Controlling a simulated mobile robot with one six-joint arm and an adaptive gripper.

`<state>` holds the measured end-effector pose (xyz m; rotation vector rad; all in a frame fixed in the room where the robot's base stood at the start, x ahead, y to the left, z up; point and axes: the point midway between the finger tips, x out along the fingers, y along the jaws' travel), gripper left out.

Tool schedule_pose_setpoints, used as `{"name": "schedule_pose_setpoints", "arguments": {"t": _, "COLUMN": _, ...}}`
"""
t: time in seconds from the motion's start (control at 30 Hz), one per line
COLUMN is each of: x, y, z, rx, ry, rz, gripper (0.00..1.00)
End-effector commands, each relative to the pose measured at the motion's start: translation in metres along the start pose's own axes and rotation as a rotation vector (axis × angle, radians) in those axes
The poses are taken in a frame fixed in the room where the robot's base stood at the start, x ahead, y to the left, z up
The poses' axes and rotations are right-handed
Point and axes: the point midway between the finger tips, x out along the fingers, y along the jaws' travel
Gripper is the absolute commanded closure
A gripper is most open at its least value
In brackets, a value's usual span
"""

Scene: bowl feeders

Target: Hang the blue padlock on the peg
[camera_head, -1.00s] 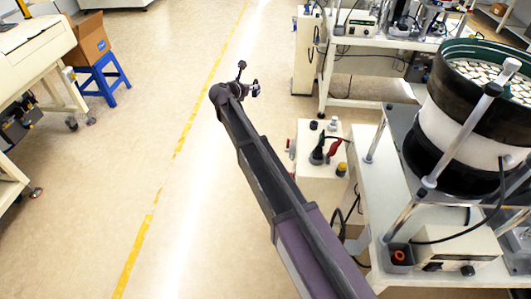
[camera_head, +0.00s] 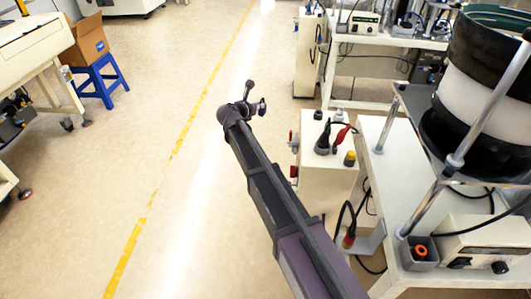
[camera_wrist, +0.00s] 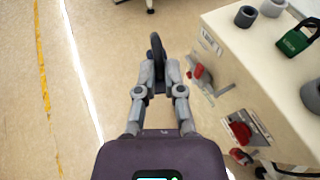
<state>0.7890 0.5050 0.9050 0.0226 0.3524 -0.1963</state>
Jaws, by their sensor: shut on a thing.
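My gripper (camera_head: 249,106) is at the end of my outstretched arm, over open floor to the left of a cream cabinet. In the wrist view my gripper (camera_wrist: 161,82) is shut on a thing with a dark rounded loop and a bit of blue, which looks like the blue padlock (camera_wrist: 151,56). The fingers hide much of it. In the head view the padlock (camera_head: 262,107) is a small dark and bluish shape at the fingertips. I cannot make out the peg for sure.
The cream cabinet (camera_head: 318,175) has red switches on its side. A bowl feeder bench (camera_head: 405,165) stands at right.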

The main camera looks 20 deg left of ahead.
Motion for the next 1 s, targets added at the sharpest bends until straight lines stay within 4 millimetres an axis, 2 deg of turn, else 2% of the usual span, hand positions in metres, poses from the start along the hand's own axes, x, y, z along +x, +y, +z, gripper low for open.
{"name": "schedule_pose_setpoints", "arguments": {"t": 0.03, "x": 0.004, "y": -0.004, "z": -0.017, "rx": 0.0, "ry": 0.0, "rz": 0.001, "gripper": 1.0}}
{"name": "schedule_pose_setpoints", "arguments": {"t": 0.7, "x": 0.029, "y": -0.033, "z": -0.124, "rx": -0.002, "ry": -0.001, "rz": 0.013, "gripper": 1.0}}
{"name": "schedule_pose_setpoints", "arguments": {"t": 1.0, "x": 0.034, "y": -0.041, "z": -0.151, "rx": -0.003, "ry": -0.002, "rz": 0.017, "gripper": 1.0}}
